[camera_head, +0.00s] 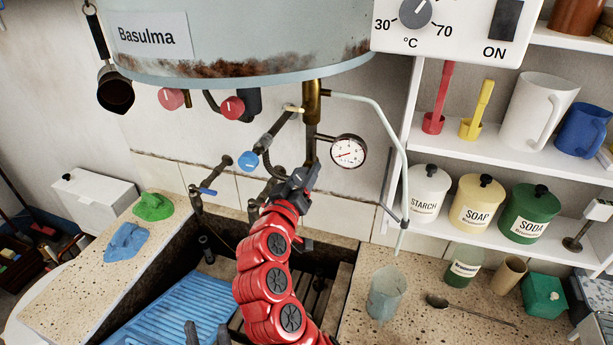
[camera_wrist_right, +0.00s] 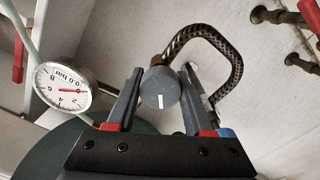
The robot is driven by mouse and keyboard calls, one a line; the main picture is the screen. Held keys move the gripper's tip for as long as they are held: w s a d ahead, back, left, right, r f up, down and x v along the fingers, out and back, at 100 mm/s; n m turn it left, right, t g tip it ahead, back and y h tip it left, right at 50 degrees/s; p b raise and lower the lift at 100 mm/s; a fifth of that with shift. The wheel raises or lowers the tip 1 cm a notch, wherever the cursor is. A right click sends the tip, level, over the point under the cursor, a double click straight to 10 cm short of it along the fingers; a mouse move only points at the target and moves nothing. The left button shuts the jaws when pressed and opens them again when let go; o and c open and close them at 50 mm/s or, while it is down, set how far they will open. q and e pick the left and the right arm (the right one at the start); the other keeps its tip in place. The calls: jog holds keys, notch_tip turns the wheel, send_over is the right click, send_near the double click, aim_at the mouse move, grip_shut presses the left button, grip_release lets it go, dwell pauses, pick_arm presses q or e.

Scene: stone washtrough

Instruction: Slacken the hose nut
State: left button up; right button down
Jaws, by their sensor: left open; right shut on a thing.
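The hose nut shows in the right wrist view as a grey round piece (camera_wrist_right: 160,88) with a white line on its face. A dark braided hose (camera_wrist_right: 205,30) curves off to the right from a brass fitting behind it. My right gripper (camera_head: 299,180), at the end of the red arm, is shut on this nut below the boiler, with one finger on each side. In the head view the fingers mostly hide the nut. My left gripper (camera_head: 207,333) shows only as two dark fingertips at the bottom edge, apart and empty, over the blue washboard.
A pressure gauge (camera_head: 348,151) sits just right of my right gripper. A blue knob (camera_head: 248,161) and blue-handled tap (camera_head: 206,191) are left. The rusty boiler (camera_head: 240,45) hangs above; a glass (camera_head: 386,293) stands on the right ledge. The washboard (camera_head: 185,308) lies in the trough.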

jog(key=n, duration=0.3)
jog(key=shift+n, duration=0.4)
jog(key=n+p, duration=0.1)
jog(key=n, duration=0.3)
jog(key=shift+n, duration=0.3)
jog(key=n+p, duration=0.2)
jog(key=n, duration=0.1)
jog(key=shift+n, duration=0.3)
jog(key=n+p, duration=0.1)
jog(key=n, duration=0.1)
jog(key=shift+n, duration=0.3)
jog(key=shift+d+n+p, duration=0.1)
jog(key=shift+n+p, duration=0.9)
jog(key=shift+n, duration=0.9)
